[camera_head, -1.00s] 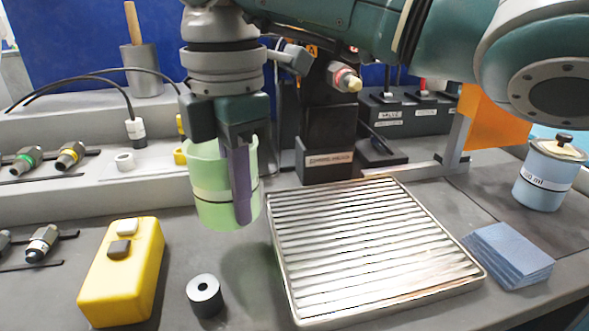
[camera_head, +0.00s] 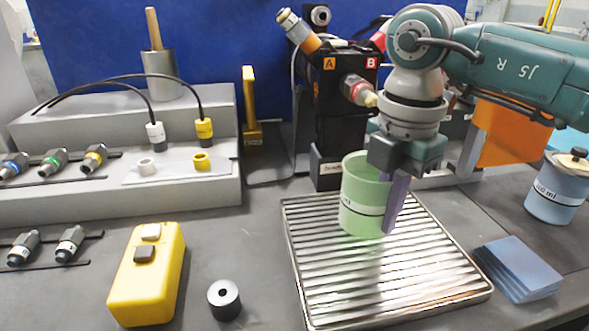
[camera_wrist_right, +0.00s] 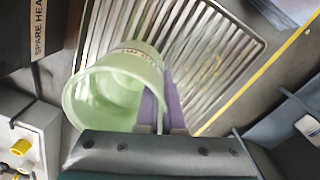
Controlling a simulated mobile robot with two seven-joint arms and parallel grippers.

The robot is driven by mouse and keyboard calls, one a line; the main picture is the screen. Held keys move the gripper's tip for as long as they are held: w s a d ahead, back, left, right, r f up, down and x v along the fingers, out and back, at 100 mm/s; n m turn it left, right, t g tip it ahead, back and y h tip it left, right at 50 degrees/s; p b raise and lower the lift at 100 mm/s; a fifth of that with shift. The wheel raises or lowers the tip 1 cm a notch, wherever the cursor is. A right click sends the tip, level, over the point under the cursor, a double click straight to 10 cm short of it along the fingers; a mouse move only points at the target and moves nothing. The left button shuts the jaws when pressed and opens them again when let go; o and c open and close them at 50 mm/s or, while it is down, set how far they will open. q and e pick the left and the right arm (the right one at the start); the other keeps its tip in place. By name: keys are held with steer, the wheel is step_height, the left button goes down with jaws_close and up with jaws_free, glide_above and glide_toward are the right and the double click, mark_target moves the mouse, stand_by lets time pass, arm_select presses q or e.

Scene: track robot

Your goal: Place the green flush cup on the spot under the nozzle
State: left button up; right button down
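The green flush cup (camera_head: 362,200) is a translucent pale green beaker with a white label band. My right gripper (camera_head: 388,195) is shut on its wall, with one purple finger outside the cup. The cup is upright over the back left part of the ribbed metal drip tray (camera_head: 455,243); I cannot tell whether it touches the tray. The nozzle (camera_head: 358,90) on the black column is above the cup and slightly behind it. In the right wrist view the cup (camera_wrist_right: 118,88) looks empty, with the purple fingers (camera_wrist_right: 160,108) at its rim. My left gripper is not in view.
A yellow box with two buttons (camera_head: 147,275) and a black ring weight (camera_head: 224,299) lie left of the tray. Blue pads (camera_head: 518,268) and a blue lidded jar (camera_head: 557,190) are on the right.

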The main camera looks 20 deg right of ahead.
steer(key=shift+f, duration=0.25)
steer(key=c, duration=1)
jaws_free()
steer(key=shift+c, duration=0.2)
steer(key=shift+r, duration=0.1)
